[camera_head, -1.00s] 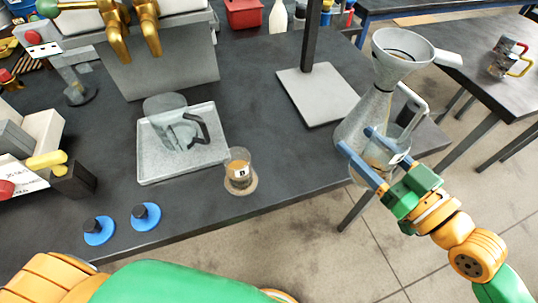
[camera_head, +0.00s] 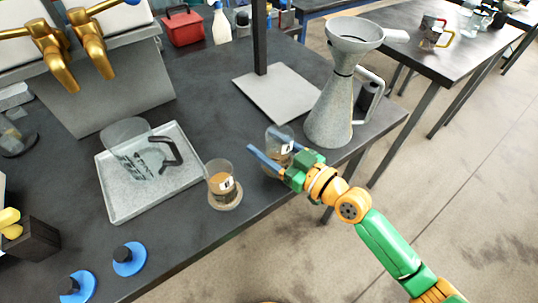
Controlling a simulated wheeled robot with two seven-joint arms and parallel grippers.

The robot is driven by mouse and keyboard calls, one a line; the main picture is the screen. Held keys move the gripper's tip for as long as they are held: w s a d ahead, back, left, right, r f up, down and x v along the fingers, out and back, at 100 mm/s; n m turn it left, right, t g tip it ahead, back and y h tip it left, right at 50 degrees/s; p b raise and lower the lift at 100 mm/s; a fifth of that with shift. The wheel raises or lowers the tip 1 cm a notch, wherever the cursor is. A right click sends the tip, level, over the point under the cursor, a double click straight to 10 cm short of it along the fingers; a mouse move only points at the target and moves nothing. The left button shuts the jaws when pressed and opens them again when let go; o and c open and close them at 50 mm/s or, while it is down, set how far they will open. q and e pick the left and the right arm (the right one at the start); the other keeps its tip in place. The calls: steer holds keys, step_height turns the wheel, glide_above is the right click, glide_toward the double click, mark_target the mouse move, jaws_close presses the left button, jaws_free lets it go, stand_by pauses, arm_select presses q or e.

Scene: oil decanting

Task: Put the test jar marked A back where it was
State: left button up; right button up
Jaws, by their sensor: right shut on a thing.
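My right gripper (camera_head: 263,141) is shut on a small clear glass jar (camera_head: 281,134) with brown liquid low in it. Its blue fingers clasp the jar's sides. The jar is upright near the table's front edge. Its pale label is partly covered, and I cannot read the letter. Whether its base touches the table is hidden by the gripper. A similar jar (camera_head: 219,170), with a dark mark on a white label that I cannot read surely, stands on a round cork coaster (camera_head: 229,206) just left of the gripper. My left gripper is out of view.
A grey funnel-topped flask (camera_head: 331,120) stands right behind the held jar. A flat stand base (camera_head: 272,100) with a dark post lies behind. A tray (camera_head: 120,208) holding a clear jug (camera_head: 128,150) is at left. Two blue discs (camera_head: 128,262) lie at front left.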

mark_target(287, 167)
step_height(287, 167, down, 3)
steer(key=shift+d+b, duration=0.15)
steer(key=shift+b, duration=0.25)
steer(key=shift+r, duration=0.1)
steer(key=o, duration=1.5)
steer(key=shift+o, duration=0.2)
steer(key=b+v, duration=0.1)
steer(key=v, duration=0.2)
steer(key=b+v, duration=0.1)
steer(key=v, duration=0.3)
steer(key=b+v, duration=0.1)
steer(key=v, duration=0.3)
steer(key=shift+s+f, duration=0.15)
steer(key=shift+f, duration=0.1)
steer(key=shift+s+d+r, duration=0.25)
steer(key=shift+s+r, duration=0.05)
